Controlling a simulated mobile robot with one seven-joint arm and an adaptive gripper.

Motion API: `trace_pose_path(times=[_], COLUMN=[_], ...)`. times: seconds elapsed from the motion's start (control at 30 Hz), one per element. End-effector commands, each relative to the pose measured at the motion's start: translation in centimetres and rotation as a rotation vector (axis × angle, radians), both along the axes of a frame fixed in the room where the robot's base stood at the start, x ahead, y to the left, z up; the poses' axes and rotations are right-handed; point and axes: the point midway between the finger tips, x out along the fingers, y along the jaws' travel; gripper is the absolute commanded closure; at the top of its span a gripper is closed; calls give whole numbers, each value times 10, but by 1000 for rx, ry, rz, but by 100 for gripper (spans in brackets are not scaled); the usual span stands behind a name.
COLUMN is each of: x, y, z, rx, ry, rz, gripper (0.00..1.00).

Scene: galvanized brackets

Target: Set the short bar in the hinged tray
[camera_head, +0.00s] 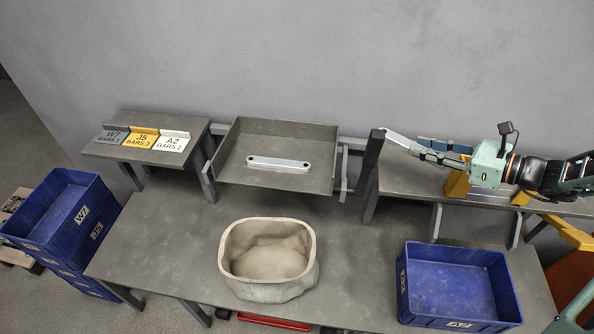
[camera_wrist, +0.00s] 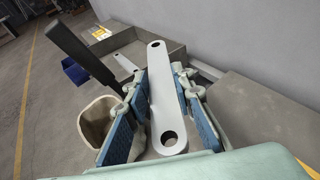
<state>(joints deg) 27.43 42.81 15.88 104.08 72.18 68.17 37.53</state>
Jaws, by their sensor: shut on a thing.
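My gripper (camera_head: 440,153) is at the right, above the right shelf, shut on a light grey flat bar (camera_head: 402,140) that sticks out to the left. In the wrist view the bar (camera_wrist: 159,95) stands between the blue finger pads, with a hole at each end. The grey tray (camera_head: 240,170) is left of my gripper, with low walls. Another light bar (camera_head: 278,163) lies flat inside it. The held bar is apart from the tray. I cannot tell which bar is shorter.
A dark upright lever (camera_head: 370,160) stands between the tray and my gripper. A beige basin (camera_head: 310,270) sits below the tray. Blue crates stand at left (camera_head: 65,225) and right (camera_head: 450,320). Label cards (camera_head: 141,138) lie on the left shelf. The tray floor has free room.

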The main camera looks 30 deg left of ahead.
Motion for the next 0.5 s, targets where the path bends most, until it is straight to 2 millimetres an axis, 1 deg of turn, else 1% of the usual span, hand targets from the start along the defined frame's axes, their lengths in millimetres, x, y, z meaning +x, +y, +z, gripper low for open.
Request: trace_pose_path(times=[0.03,0.17,0.23,0.4,0.5], x=[4,8,7,-4,-14], y=[20,65,91,151,181], z=[-8,-3,0,9,15], rx=[-1,0,0,1,0], ry=[-10,-8,-8,-8,-7], rz=[50,157,218,357,426], gripper=[100,100,100,100,100])
